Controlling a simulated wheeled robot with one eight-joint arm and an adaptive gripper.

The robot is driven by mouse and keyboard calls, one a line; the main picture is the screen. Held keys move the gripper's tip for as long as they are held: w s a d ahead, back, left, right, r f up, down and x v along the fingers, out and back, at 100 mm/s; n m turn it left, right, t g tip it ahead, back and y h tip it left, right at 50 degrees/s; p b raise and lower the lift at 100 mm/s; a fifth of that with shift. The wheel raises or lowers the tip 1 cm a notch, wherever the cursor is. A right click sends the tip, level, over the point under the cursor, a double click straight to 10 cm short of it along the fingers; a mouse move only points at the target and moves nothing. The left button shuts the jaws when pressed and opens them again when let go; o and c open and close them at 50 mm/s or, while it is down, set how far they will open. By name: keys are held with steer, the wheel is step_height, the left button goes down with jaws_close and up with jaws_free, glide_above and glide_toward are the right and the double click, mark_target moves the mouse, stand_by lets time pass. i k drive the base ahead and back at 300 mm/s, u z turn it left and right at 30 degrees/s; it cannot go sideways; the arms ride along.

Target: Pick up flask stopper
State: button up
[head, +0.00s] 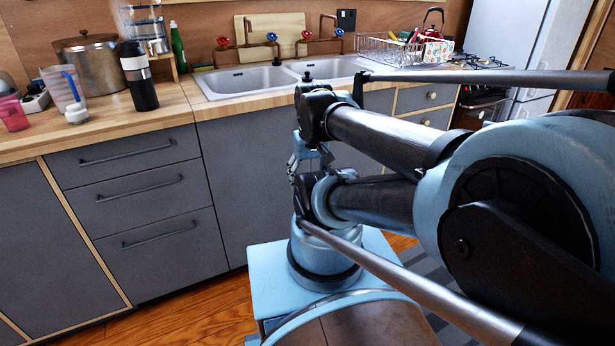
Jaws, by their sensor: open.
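A small pale rounded piece (76,113), which looks like the flask stopper, sits on the wooden counter at the left. It is in front of a clear jug with a blue handle (63,88). A tall black flask (139,76) with a pale band stands upright to its right. My gripper (298,160) shows small and partly hidden behind my arm links, in front of the grey cabinets. It is open, and no object shows in it. It is well to the right of the pale piece and lower in the picture, apart from it.
Pink cups (12,113) stand left of the jug. A large metal pot (91,65) and a green bottle (178,47) stand behind. The double sink (247,80) and a dish rack (388,50) lie to the right. The counter's front edge (100,140) is clear.

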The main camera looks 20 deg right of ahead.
mark_target(76, 114)
steer(key=u, duration=1.45)
